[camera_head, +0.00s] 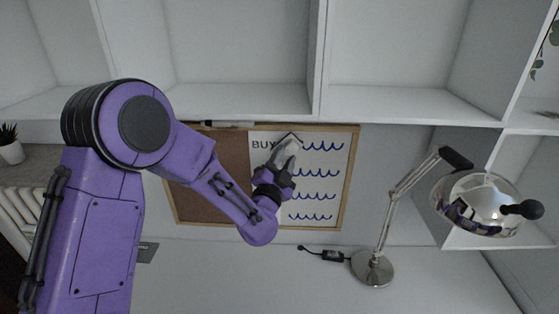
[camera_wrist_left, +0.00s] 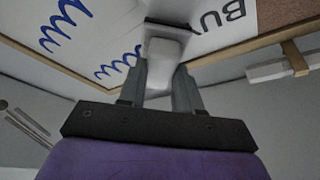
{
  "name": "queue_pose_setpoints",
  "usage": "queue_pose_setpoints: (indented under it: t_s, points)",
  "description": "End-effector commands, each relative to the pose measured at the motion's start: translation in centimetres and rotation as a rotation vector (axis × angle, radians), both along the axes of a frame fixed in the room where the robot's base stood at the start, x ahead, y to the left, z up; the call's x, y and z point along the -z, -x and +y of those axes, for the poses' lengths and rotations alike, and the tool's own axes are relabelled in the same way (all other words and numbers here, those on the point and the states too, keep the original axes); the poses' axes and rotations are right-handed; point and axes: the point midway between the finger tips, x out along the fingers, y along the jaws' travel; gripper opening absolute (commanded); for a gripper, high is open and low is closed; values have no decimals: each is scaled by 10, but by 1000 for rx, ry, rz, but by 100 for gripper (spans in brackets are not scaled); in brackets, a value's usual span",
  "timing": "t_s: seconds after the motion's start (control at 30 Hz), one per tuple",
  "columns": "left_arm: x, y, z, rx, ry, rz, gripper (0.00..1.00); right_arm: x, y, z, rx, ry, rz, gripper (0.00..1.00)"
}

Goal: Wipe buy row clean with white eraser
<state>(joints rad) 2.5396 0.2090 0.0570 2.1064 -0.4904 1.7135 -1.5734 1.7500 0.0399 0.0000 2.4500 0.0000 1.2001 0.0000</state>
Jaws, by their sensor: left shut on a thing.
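The whiteboard (camera_head: 335,178) is the right part of a wood-framed board on the wall, with "BUY" at its upper left and several rows of blue wavy lines. "BU" and blue waves also show on the whiteboard in the left wrist view (camera_wrist_left: 85,32). My left gripper (camera_head: 283,164) is shut on the white eraser (camera_head: 291,146), which is at the top row between "BUY" and the wave. The eraser sits between my fingers in the left wrist view (camera_wrist_left: 163,65), its far end close to the board; contact is hard to tell. My right gripper is not in view.
A brown cork panel (camera_head: 223,158) fills the board's left part. A ledge with a marker (camera_head: 222,124) is at the board's top edge. White shelves (camera_head: 405,103) overhang above. A chrome desk lamp (camera_head: 372,267) stands at right, and a potted plant (camera_head: 11,150) is at far left.

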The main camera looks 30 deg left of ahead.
Motion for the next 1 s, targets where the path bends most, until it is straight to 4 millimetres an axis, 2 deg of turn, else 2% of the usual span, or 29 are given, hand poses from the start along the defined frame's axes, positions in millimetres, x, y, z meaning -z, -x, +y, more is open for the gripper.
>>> queue_pose_setpoints:
  t_s: [0.2, 0.4, 0.7, 1.0]
  points:
    - [1, -9, -22, 2, -1, -1, 9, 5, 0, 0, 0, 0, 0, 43]
    - [0, -12, -29, 0, 0, 0, 9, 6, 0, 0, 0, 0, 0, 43]
    - [1, -27, -54, 1, 0, -1, 9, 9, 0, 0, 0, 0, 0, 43]
    - [0, -36, -69, 1, -1, -1, 9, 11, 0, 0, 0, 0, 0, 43]
